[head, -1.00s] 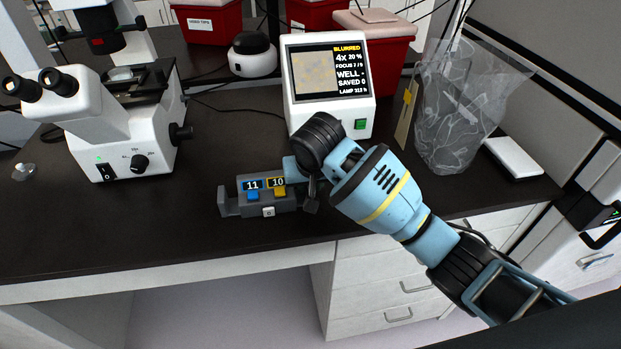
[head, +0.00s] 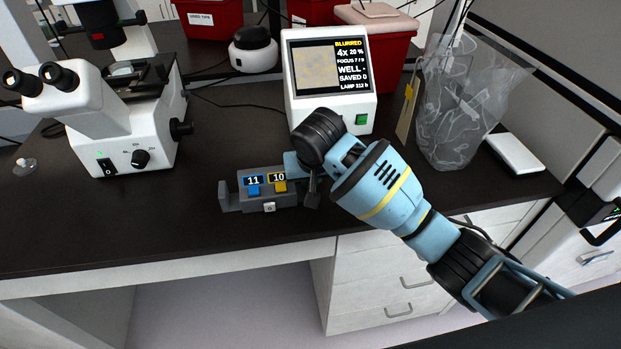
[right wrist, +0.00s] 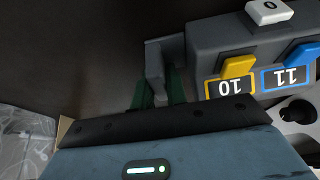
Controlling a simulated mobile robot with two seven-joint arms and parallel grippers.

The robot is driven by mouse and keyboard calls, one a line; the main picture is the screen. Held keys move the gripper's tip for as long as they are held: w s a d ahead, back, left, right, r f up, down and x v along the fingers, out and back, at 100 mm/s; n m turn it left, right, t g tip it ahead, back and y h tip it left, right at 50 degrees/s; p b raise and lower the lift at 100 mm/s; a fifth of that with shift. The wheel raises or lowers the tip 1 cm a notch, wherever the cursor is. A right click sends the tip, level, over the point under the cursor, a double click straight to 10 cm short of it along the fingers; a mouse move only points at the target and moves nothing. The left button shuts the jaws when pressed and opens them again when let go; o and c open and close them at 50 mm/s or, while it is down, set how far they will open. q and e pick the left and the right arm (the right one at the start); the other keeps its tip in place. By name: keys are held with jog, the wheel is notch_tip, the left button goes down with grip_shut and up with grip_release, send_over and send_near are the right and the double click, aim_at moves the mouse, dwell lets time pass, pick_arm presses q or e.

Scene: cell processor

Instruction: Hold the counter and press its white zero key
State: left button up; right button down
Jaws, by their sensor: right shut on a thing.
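The grey counter (head: 237,199) sits on the dark bench near its front edge. It shows 11 by a blue key (head: 254,190) and 10 by a yellow key (head: 280,187). Its white zero key (head: 269,207) is on the front side and also shows at the top of the right wrist view (right wrist: 269,12). My right gripper (right wrist: 160,93) is shut on the grey tab (right wrist: 157,72) at the counter's end, with a green finger on each side. In the head view my wrist hides most of the fingers. My left gripper is not in view.
A white microscope (head: 108,126) stands at the left. A white screen unit (head: 355,117) reading BLURRED stands behind my right arm. A clear bag (head: 455,120) and a white slab (head: 514,152) are at the right.

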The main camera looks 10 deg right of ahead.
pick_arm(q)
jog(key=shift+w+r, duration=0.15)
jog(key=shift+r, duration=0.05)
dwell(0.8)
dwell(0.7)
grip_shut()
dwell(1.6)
